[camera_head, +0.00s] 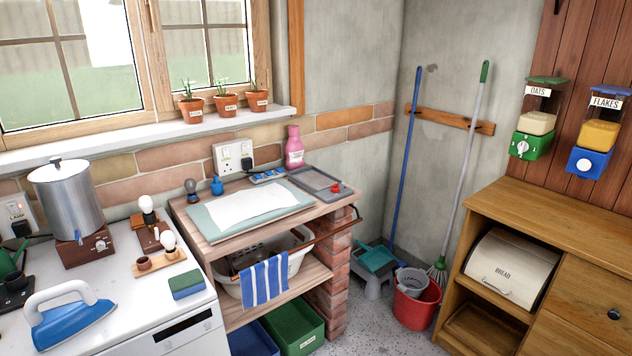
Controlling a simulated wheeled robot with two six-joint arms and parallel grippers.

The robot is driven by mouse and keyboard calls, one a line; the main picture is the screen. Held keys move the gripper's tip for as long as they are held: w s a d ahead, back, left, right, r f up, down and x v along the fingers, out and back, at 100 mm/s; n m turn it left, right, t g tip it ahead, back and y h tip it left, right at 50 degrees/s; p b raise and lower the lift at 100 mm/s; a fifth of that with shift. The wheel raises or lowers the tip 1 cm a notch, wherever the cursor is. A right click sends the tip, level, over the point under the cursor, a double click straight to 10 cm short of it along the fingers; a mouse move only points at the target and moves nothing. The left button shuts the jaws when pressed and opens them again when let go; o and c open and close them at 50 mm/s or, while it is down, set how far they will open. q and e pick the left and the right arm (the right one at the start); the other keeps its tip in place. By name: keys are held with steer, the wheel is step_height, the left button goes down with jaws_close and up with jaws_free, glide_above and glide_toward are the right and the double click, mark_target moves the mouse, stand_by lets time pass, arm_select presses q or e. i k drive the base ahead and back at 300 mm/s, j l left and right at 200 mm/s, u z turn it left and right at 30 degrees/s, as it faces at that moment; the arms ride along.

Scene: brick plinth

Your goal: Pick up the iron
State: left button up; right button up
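A blue iron (73,325) with a pale grey handle lies on the white worktop at the lower left of the head view. Its blue soleplate side rests on the surface, and its handle arches above it. Neither of my grippers shows in this view, and nothing is touching the iron.
The worktop (130,312) is bare right of the iron. A brick-legged bench (325,215) adjoins it.

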mark_target(50, 328)
steer(key=u, duration=1.5)
